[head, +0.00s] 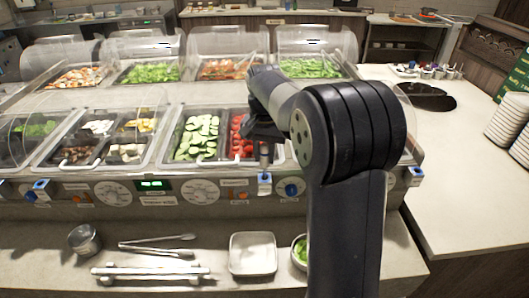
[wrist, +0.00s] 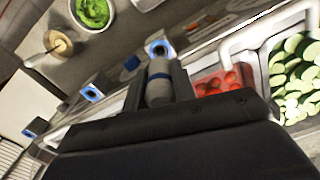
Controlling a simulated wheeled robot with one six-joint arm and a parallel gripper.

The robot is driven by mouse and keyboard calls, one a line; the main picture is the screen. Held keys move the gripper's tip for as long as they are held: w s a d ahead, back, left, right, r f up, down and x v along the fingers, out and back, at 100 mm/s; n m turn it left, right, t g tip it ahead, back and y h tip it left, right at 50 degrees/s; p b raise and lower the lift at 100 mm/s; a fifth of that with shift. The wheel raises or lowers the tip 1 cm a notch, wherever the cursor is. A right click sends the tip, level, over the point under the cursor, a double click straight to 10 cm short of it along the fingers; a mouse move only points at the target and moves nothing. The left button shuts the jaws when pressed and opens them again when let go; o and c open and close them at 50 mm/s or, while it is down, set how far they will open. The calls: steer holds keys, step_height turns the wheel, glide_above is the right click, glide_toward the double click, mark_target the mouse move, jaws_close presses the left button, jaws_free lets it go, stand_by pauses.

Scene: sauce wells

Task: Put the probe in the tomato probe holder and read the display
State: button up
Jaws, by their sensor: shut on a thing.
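My gripper (head: 262,140) is shut on the probe (head: 264,155), a grey cylinder with a blue band; it also shows between the fingers in the wrist view (wrist: 159,85). It is above the front panel beside the tomato well (head: 240,140). The red tomatoes show right of the probe in the wrist view (wrist: 218,84). A blue-and-white holder (head: 265,184) sits on the panel just below the probe. In the wrist view this holder (wrist: 159,48) lies just beyond the probe, apparently apart from it. The display (head: 152,184) glows green; its digits are too small to read.
Similar holders sit at the panel's left (head: 41,185) and right (head: 415,174). A cucumber well (head: 197,137) adjoins the tomatoes. On the front ledge are a metal cup (head: 84,240), tongs (head: 158,245), a white dish (head: 252,254) and a green-filled bowl (head: 299,252). Clear guards cover the rear wells.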

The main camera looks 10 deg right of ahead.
mark_target(264, 145)
steer(key=shift+f+b, duration=1.1)
steer(key=shift+f, duration=0.95)
steer(key=shift+r, duration=0.1)
stand_by(3.3)
steer(key=shift+r+p, duration=3.5)
steer(key=shift+r, duration=0.2)
